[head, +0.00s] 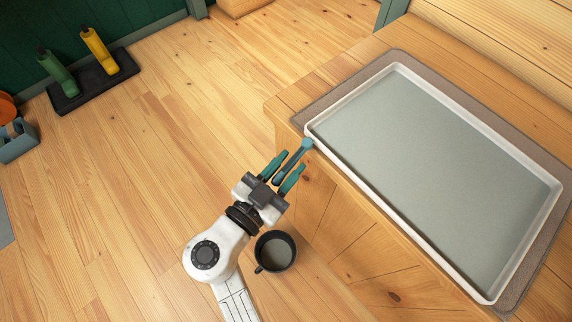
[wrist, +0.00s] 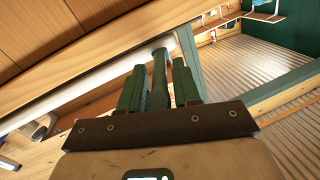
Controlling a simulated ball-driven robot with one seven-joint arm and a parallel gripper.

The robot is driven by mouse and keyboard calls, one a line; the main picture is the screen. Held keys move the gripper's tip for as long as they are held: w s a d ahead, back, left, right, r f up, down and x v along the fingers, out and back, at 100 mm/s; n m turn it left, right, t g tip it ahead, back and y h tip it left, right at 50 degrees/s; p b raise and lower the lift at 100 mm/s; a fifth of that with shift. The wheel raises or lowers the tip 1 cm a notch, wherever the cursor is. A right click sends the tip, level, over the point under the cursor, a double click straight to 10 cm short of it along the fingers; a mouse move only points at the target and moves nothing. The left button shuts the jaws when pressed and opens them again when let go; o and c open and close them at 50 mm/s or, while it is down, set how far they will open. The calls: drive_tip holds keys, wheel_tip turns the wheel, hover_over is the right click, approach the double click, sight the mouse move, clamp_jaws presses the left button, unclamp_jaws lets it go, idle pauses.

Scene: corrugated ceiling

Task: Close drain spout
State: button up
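The tray (head: 398,68) is a shallow pale-rimmed rectangle on the wooden counter. A teal drain spout (head: 294,160) sticks out from the tray's near-left corner, past the counter edge. My gripper (head: 295,159) reaches up to it with two teal fingers, one on each side of the spout. Narrow gaps show between the fingers and the spout, so the gripper looks open around it. In the wrist view the dark green spout (wrist: 160,76) stands between the fingers. Whether either finger touches it is hard to tell.
A dark mug (head: 262,246) stands below the counter edge, close to my arm. A brown mat (head: 310,112) lies under the tray. Wooden floor is clear between.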

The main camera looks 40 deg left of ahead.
clamp_jaws()
drive_tip(key=shift+d+f, duration=0.1)
idle(0.4)
